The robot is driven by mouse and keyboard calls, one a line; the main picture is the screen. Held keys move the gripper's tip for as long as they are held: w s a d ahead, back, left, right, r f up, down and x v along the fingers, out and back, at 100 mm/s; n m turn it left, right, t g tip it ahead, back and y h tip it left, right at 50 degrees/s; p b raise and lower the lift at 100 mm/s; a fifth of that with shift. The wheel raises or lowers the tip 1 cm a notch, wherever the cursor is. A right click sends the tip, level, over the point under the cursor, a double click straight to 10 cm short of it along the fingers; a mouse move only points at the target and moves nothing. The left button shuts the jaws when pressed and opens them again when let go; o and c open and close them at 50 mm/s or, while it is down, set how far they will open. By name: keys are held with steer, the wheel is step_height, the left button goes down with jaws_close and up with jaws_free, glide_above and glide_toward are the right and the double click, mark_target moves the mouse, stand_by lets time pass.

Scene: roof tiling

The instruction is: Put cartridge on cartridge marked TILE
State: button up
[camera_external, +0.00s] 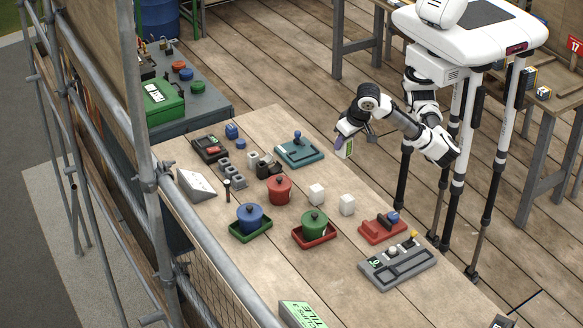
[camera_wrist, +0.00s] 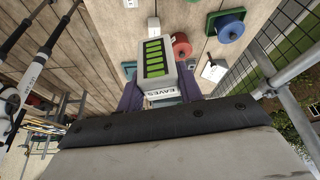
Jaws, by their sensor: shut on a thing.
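My gripper (camera_external: 345,141) is shut on a grey cartridge (camera_external: 348,149) and holds it in the air off the table's right side. In the wrist view the purple fingers of my gripper (camera_wrist: 160,92) are on either side of the cartridge (camera_wrist: 142,58). It has a column of green bars and a label reading EAVES. A block with a light green face (camera_external: 302,316) lettered TILE stands at the table's front edge in the external view, cut off by the frame. I cannot tell whether it is a cartridge. The wrist view does not show it clearly.
Scaffolding (camera_external: 150,170) lines the left side. The front middle is clear.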

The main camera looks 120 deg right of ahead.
steer(key=s+d+f+m+g, duration=0.1)
steer(key=s+d+f+m, duration=0.15)
steer(key=s, duration=0.25)
steer(key=p, duration=0.3)
glide_above(348, 198)
step_height(348, 198, down, 20)
steer(key=shift+r, duration=0.25)
steer(key=shift+d+b, duration=0.1)
steer(key=shift+b, duration=0.25)
steer(key=shift+f, duration=0.2)
steer(key=o, duration=1)
steer(key=shift+r, duration=0.15)
